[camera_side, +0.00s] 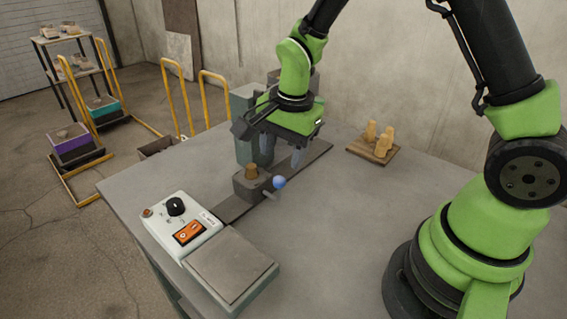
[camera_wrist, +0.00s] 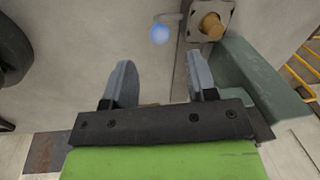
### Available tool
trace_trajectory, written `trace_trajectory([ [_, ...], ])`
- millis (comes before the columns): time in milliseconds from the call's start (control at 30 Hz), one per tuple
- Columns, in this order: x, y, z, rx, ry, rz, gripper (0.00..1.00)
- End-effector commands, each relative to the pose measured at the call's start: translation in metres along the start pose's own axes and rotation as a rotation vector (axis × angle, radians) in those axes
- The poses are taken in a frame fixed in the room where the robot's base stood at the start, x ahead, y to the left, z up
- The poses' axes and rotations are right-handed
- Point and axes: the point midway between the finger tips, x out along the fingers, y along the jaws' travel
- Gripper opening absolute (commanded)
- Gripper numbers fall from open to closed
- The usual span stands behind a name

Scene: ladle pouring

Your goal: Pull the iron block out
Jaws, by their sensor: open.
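A grey block (camera_side: 240,190), which looks like the iron block, sits on a dark strip on the table. My gripper (camera_side: 281,152) is open and empty, pointing down, above and behind the block in the side view. In the wrist view the fingers (camera_wrist: 160,72) are apart, with bare table between them. The block (camera_wrist: 196,30), brown plug (camera_wrist: 211,25) and blue ball (camera_wrist: 160,33) lie beyond the fingertips at the top.
A grey-green post (camera_side: 248,135) stands close behind the block and left of my gripper. A control box (camera_side: 181,222) and a flat plate (camera_side: 231,264) are at the front left. Several wooden pegs (camera_side: 380,138) stand on a board at the back. The table's middle right is clear.

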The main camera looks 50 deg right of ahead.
Motion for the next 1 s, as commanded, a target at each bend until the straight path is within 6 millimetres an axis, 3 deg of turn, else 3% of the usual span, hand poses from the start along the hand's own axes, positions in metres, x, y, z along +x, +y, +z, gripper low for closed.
trace_trajectory([
  [267, 0.004, -0.009, 0.0, 0.005, 0.006, 0.129, 0.52],
  [700, 0.077, 0.001, -0.001, 0.005, 0.005, 0.133, 0.52],
  [1000, 0.097, 0.003, -0.001, 0.005, 0.005, 0.127, 0.52],
])
